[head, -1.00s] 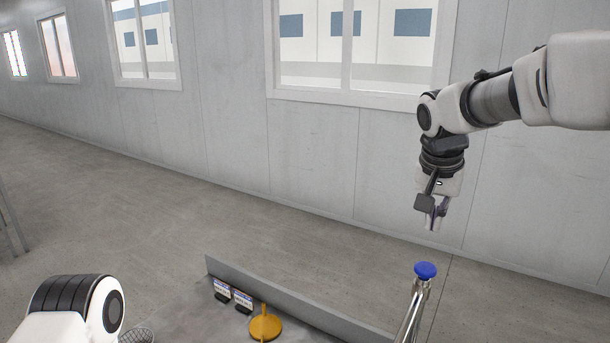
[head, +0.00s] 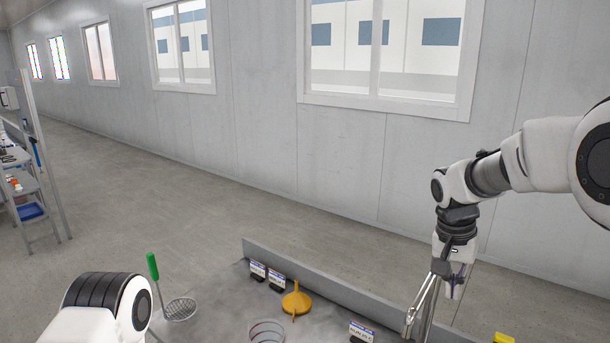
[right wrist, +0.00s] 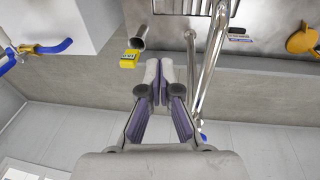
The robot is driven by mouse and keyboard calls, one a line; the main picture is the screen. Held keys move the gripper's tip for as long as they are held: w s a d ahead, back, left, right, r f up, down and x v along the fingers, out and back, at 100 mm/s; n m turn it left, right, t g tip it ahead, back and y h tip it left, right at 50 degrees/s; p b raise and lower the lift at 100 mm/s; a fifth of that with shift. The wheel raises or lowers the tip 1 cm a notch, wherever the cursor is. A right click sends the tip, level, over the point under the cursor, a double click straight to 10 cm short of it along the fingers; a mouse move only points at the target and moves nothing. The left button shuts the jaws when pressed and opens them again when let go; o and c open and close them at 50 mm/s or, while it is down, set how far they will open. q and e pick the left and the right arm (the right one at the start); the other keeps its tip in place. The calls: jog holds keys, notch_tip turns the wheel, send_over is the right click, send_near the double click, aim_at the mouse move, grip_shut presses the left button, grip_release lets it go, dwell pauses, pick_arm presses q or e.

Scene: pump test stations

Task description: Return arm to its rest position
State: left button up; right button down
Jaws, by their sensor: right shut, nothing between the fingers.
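My right arm (head: 545,155) reaches in from the right in the head view, with its wrist bent and the gripper pointing down. My right gripper (head: 452,287) is shut and empty, overlapping a shiny metal pipe (head: 423,300) in the picture. In the right wrist view my right gripper (right wrist: 161,70) has its fingertips together, with bent metal pipes (right wrist: 208,75) just to the right; contact cannot be told. A white link of my left arm (head: 90,310) shows at lower left; my left gripper is out of view.
A yellow tag (right wrist: 130,58) and a blue-handled valve (right wrist: 50,48) show in the wrist view. Open floor (head: 200,205) lies beyond the bench, before the wall.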

jog(key=s+f+g+b, duration=0.1)
jog(key=s+f+g, duration=0.1)
jog(key=s+f, duration=0.7)
jog(key=s+a+f+n+g+y+b, duration=0.15)
jog(key=s+f, duration=0.25)
jog(key=f, duration=0.9)
jog(key=s+f+g+h+b, duration=0.1)
jog(key=s+f+g, duration=0.1)
jog(key=s+f, duration=0.7)
jog(key=s+a+f+n+t+y+b, duration=0.1)
jog(key=s+f+n, duration=0.1)
jog(key=s+f, duration=0.5)
jog(key=s+a+f+n+t+y, duration=0.1)
jog(key=s+f, duration=0.4)
jog(key=s, duration=0.5)
jog(key=w+t, duration=0.1)
jog(key=w+n+t, duration=0.1)
jog(key=w, duration=0.1)
jog(key=w+n+t, duration=0.1)
jog(key=w, duration=0.1)
jog(key=shift+w+d+r+t+h, duration=0.25)
jog(key=shift+d+r+h, duration=0.05)
jog(key=shift+h, duration=0.05)
